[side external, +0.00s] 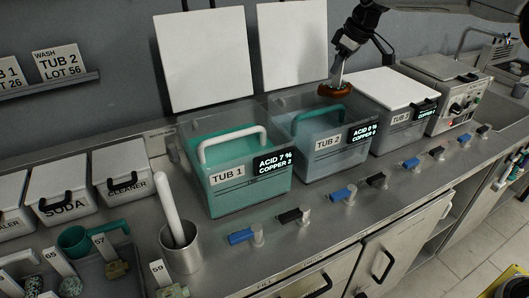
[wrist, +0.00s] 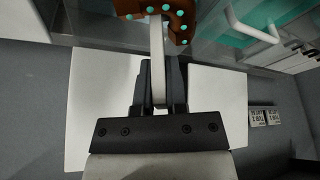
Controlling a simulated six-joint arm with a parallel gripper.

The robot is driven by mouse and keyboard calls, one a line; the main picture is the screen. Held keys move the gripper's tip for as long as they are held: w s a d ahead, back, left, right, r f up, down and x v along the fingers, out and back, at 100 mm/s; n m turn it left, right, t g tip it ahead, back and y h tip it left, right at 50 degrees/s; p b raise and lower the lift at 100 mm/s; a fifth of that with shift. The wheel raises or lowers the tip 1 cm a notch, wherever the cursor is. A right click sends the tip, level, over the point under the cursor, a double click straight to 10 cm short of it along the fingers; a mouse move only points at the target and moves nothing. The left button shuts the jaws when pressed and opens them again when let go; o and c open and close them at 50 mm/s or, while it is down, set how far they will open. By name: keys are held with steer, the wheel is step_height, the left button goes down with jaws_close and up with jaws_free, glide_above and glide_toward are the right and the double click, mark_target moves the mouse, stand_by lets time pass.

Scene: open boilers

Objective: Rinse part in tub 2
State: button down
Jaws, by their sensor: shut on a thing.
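My gripper (side external: 338,74) is above the back of tub 2, pointing down. In the wrist view, my gripper (wrist: 160,64) is shut on a pale stem attached to the part (wrist: 182,17). The part is brown with several turquoise spots; in the side view the brown part (side external: 334,91) hangs just above tub 2, apart from the liquid as far as I can tell. Tub 2 (side external: 326,160) is open and holds greyish clear liquid, with a teal handle (side external: 318,117) across it. Its display (side external: 365,133) appears to read acid 0 %; the copper digit is hard to read.
Tub 1 (side external: 230,190) stands open at left with teal liquid and a white handle; its display reads acid 7 %. Tub 3 (side external: 395,140) at right has its white lid shut. Raised lids (side external: 292,45) stand behind. Valves (side external: 343,194) line the counter front.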

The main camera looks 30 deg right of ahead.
steer(key=shift+f, duration=0.15)
step_height(320, 180, down, 18)
stand_by(2.1)
steer(key=shift+f, duration=0.1)
stand_by(4.6)
